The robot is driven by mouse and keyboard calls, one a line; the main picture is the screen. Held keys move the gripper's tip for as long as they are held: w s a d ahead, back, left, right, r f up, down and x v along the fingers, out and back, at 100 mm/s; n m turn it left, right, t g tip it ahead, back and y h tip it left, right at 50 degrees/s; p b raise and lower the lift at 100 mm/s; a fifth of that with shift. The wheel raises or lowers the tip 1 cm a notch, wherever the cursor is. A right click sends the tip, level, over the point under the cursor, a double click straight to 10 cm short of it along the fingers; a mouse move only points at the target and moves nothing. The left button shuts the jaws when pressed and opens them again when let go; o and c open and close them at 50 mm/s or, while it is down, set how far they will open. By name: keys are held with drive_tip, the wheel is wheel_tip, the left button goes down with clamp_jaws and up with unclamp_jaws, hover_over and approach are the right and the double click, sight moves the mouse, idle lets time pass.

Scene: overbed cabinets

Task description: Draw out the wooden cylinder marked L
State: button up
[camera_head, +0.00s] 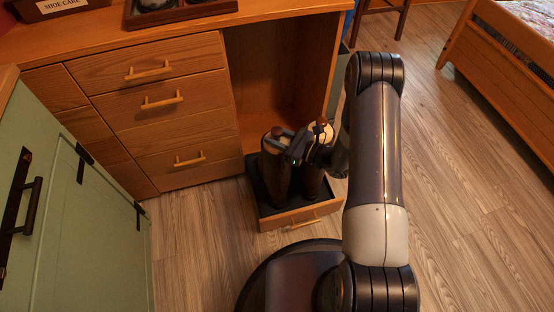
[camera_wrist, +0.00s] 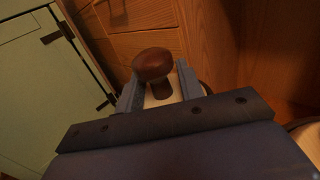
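Two tall dark boots stand in a pulled-out drawer (camera_head: 290,218) with a dark lining. The left boot (camera_head: 275,172) has a brown knob (camera_head: 277,131) at its top. In the wrist view this dark brown knob (camera_wrist: 153,64) rises from a pale wooden top (camera_wrist: 162,100). My gripper (camera_head: 284,141) is at the left boot's top; its fingers (camera_wrist: 158,88) stand on both sides of the knob's neck, with gaps showing. The right boot (camera_head: 312,178) has a pale wooden top (camera_head: 321,137) with a brown knob, partly behind my gripper. No letter L is readable.
A wooden desk with drawers (camera_head: 165,101) stands behind and left, with an open knee space beside it. A green cabinet (camera_head: 85,225) is at the left. A bed (camera_head: 510,85) is at the right. The wooden floor (camera_head: 460,220) is clear on the right.

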clamp_jaws()
drive_tip(key=shift+r, duration=0.15)
idle(0.4)
